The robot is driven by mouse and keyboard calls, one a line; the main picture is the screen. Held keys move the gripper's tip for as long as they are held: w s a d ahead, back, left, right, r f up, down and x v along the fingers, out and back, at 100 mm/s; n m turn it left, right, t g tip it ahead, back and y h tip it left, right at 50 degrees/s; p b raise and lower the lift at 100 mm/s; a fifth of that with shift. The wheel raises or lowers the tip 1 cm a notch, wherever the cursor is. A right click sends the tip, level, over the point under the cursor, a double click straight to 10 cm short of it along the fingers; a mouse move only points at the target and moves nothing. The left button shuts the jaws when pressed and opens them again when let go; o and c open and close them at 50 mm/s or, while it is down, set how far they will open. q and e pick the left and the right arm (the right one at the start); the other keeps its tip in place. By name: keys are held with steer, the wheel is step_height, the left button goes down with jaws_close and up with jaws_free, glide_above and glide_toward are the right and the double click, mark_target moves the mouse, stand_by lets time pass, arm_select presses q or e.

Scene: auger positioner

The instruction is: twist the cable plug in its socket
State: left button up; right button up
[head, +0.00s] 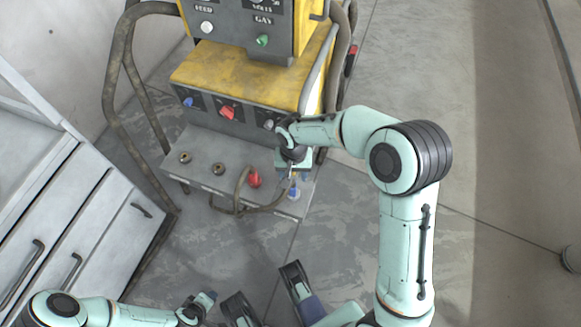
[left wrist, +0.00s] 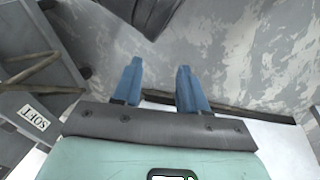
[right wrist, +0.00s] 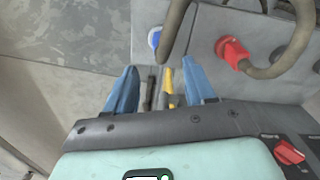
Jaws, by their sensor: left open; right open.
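A red cable plug (head: 254,178) sits in the grey front panel (head: 205,180) of the yellow machine. A blue plug (head: 293,191) sits to its right near the panel's edge, with a dark cable beside it. My right gripper (head: 290,173) is open above the blue plug. In the right wrist view, the blue plug (right wrist: 154,38) shows beyond the blue fingertips and the red plug (right wrist: 232,50) lies to their right. Thin yellow and black pieces show between the fingers; I cannot tell what they are. My left gripper (head: 208,297) is open and empty, low and away from the machine.
The yellow machine (head: 240,75) has knobs above the panel and a bent tube frame (head: 115,80) at its left. Two bare sockets (head: 218,169) lie left of the red plug. A grey drawer cabinet (head: 80,215) stands at the left.

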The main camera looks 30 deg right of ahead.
mark_target(293, 186)
step_height(293, 186, down, 4)
steer(key=shift+s+f+b, duration=0.1)
steer(key=shift+b, duration=0.4)
step_height(293, 186, down, 6)
steer(key=shift+r+b, duration=0.15)
steer(key=shift+b, duration=0.65)
steer(key=shift+f, duration=0.75)
arm_select(q)
steer(key=s+a+f+g, duration=0.1)
steer(key=s+f, duration=0.3)
steer(key=f, duration=0.1)
steer(key=shift+s+f+g, duration=0.25)
steer(key=shift+s+g, duration=0.05)
steer(key=shift+g, duration=0.1)
steer(key=shift+a, duration=0.1)
arm_select(e)
jaws_close()
steer(key=n, duration=0.4)
steer(key=shift+d+r+p, duration=0.1)
steer(key=shift+p, duration=0.2)
arm_select(q)
steer(key=shift+r, duration=0.6)
arm_select(e)
steer(key=shift+n, duration=0.6)
